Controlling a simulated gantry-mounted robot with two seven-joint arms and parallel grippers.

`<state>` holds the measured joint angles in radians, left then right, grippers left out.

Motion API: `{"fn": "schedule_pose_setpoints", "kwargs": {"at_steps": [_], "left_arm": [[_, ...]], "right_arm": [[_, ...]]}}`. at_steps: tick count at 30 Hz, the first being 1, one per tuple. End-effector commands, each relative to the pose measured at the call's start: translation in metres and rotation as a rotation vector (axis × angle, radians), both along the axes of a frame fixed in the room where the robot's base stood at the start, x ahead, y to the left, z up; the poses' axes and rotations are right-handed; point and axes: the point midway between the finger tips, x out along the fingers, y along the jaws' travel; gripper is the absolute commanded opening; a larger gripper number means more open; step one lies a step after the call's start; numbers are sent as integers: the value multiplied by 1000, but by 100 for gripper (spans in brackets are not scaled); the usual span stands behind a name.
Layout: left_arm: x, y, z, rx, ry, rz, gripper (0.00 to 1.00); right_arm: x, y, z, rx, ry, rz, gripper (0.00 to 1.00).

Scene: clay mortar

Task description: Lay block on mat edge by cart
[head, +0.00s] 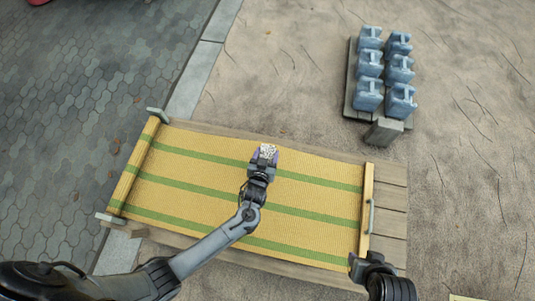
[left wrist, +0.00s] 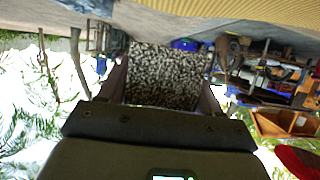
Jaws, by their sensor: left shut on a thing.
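A yellow woven mat (head: 200,198) with green stripes lies over wooden planks in the head view. My left gripper (head: 262,165) is over the mat's far part, right of its middle. It is shut on a pale, dark-speckled block (head: 267,152). In the left wrist view the block (left wrist: 165,75) sits between the two fingers; part of the mat (left wrist: 250,10) shows at the top. I cannot tell whether the block touches the mat. My right gripper (head: 367,262) is near the mat's near right corner, its jaws unclear. I cannot identify the cart with certainty.
A wooden bar (head: 367,205) with a metal handle runs along the mat's right end. Bare planks (head: 391,198) lie beyond it. Paving (head: 80,90) is at left.

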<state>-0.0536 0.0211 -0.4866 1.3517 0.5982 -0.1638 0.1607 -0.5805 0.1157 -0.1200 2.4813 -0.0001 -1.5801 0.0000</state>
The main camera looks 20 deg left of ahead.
Motion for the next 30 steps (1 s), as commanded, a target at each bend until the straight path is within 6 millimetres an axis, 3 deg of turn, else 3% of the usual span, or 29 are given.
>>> {"fn": "schedule_pose_setpoints", "kwargs": {"at_steps": [1, 3, 9, 16, 24, 30], "left_arm": [[11, 3, -11, 1, -6, 1, 8], [23, 7, -17, 3, -6, 1, 8], [43, 13, -27, 1, -4, 1, 8], [48, 15, -32, 0, -3, 1, 8], [47, 14, -64, 0, -3, 0, 8], [47, 14, -68, -1, -3, 1, 8]], "right_arm": [[0, 0, -14, -1, 0, 1, 40], [0, -1, -22, -3, 1, 2, 40], [0, -2, -35, -8, 1, 6, 40], [0, -2, -40, -8, 1, 6, 40], [0, -1, -66, -5, 0, 4, 40], [0, 0, -69, -2, 2, 1, 40]]}}
